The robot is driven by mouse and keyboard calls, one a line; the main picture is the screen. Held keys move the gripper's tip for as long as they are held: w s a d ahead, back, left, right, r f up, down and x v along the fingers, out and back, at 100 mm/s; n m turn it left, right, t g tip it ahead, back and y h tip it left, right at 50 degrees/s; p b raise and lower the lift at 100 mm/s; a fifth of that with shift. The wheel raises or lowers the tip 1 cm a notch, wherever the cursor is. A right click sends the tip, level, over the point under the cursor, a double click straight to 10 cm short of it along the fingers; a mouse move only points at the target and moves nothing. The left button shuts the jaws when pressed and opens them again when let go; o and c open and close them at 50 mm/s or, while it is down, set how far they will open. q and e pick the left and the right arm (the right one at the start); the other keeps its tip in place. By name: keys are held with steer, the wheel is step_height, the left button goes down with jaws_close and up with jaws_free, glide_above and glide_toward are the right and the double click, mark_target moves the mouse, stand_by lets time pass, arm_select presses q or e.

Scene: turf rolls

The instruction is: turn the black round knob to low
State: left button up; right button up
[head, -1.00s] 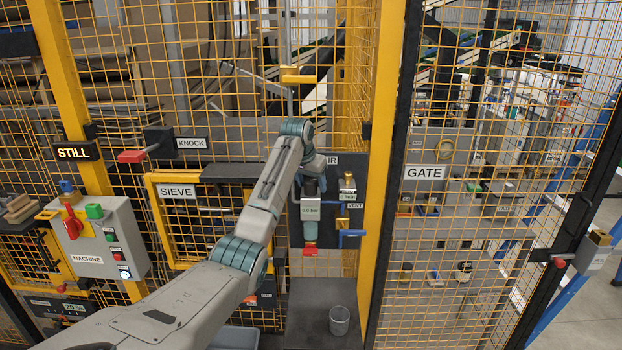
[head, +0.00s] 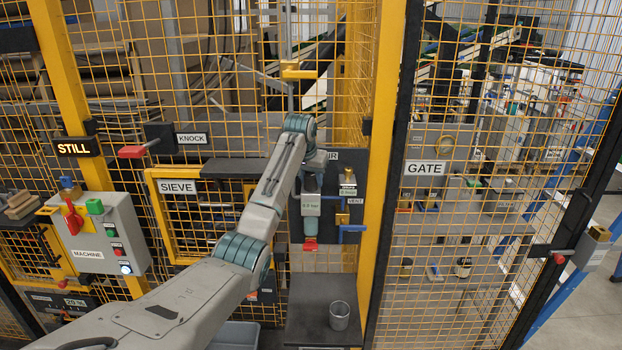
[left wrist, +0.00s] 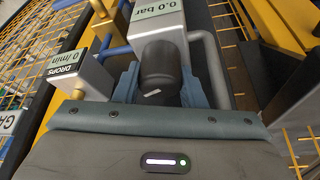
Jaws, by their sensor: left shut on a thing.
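The black round knob (left wrist: 160,62) sits at the end of a grey block (left wrist: 157,20) marked 0.0 bar in the left wrist view. A small white mark shows on the knob. My left gripper (left wrist: 159,92) has its blue fingers on both sides of the knob and is shut on it. In the head view the knob (head: 309,184) is a small dark shape above the bar label, partly covered by my left wrist. The gripper's fingertips are hard to make out there. My right gripper is not in view.
Beside the knob is a grey block marked DROPS, 0 /min (left wrist: 84,72). A blue VENT lever (head: 352,228) and a red part (head: 310,244) are close by on the dark panel. A grey cup (head: 340,316) stands on the shelf below. Yellow mesh fencing surrounds the panel.

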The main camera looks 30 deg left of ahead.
arm_select(q)
steer(key=shift+n+y, duration=0.5)
steer(key=shift+n, duration=0.7)
steer(key=n, duration=0.2)
steer(key=n+g+y, duration=0.1)
steer(key=n, duration=0.1)
steer(key=shift+r+n+y, duration=0.1)
steer(key=shift+n+y, duration=0.2)
steer(key=n+g, duration=0.1)
steer(key=n, duration=0.1)
steer(key=shift+n+y, duration=0.3)
steer(key=shift+n+g+y, duration=0.3)
steer(key=shift+n+g, duration=0.5)
steer(key=shift+n, duration=1.2)
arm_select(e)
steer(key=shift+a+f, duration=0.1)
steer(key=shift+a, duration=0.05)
arm_select(q)
steer(key=o, duration=1)
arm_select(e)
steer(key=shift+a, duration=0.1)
